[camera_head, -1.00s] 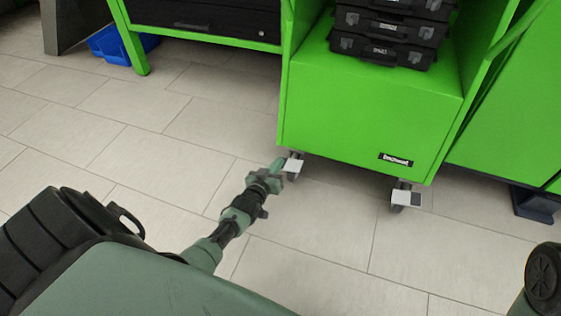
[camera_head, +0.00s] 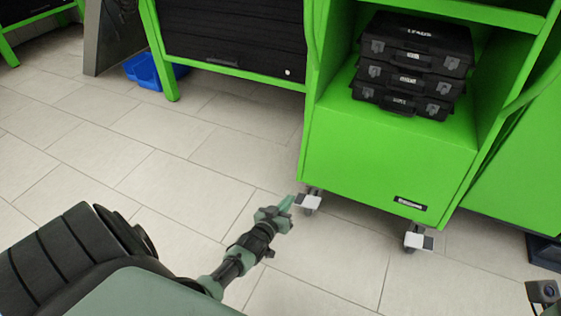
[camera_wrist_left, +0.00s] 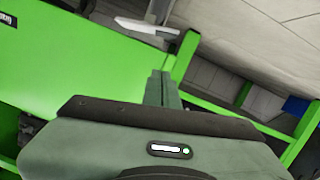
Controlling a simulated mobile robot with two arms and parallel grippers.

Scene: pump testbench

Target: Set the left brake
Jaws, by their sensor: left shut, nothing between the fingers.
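The green cart (camera_head: 375,165) stands on casters. Its left caster has a light grey brake pedal (camera_head: 311,201), which also shows in the wrist view as a pale plate (camera_wrist_left: 148,27) near the top. The right caster has a similar brake pedal (camera_head: 415,240). My left gripper (camera_head: 287,203) is shut and empty, reaching low from the left with its tip just left of the left pedal. In the wrist view its closed fingers (camera_wrist_left: 161,88) point up toward the pedal. I cannot tell whether they touch it. My right gripper is out of view.
Stacked black cases (camera_head: 412,62) sit on the cart's shelf. A green-framed bench with a black drawer (camera_head: 235,35) stands to the left, with a blue bin (camera_head: 147,72) beneath. The tiled floor (camera_head: 110,160) left of the cart is clear.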

